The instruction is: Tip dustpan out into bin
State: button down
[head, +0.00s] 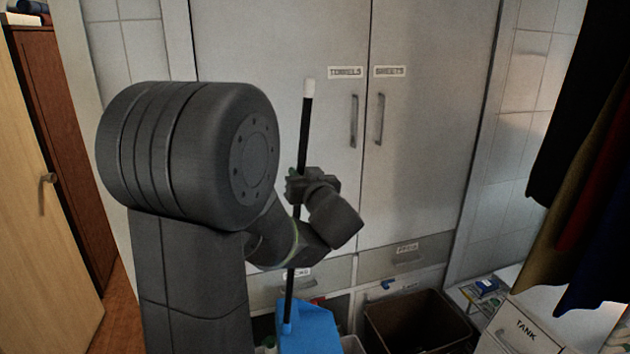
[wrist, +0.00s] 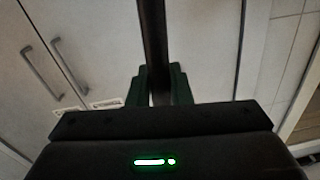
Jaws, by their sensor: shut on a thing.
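A blue dustpan (head: 310,330) hangs at the lower end of a long black handle (head: 305,125) with a white tip. My gripper (head: 298,186) is shut on this handle, which stands nearly upright, leaning slightly. In the wrist view the handle (wrist: 153,50) runs up between the two fingers of my gripper (wrist: 160,88). A brown open bin (head: 408,310) stands on the floor just right of the dustpan. The dustpan's contents and the bin's bottom are not clear to see.
White cupboard doors (head: 430,150) with labels and grey handles stand behind. A white box marked TANK (head: 525,325) is right of the bin. Dark clothes (head: 590,170) hang at the right. A wooden door (head: 40,210) is at the left.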

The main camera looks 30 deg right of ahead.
jog(key=shift+n, duration=0.6)
jog(key=shift+w+a+r+b, duration=0.1)
jog(key=shift+w+a+b, duration=0.3)
jog(key=shift+a, duration=0.5)
jog(key=shift+w+a+r+b, duration=0.15)
jog(key=shift+w+a+b, duration=0.3)
jog(key=shift+a, duration=0.5)
jog(key=shift+w+a+r+b, duration=0.1)
jog(key=shift+w+a+b, duration=0.15)
jog(key=shift+a+b, duration=0.45)
jog(key=shift+a, duration=0.2)
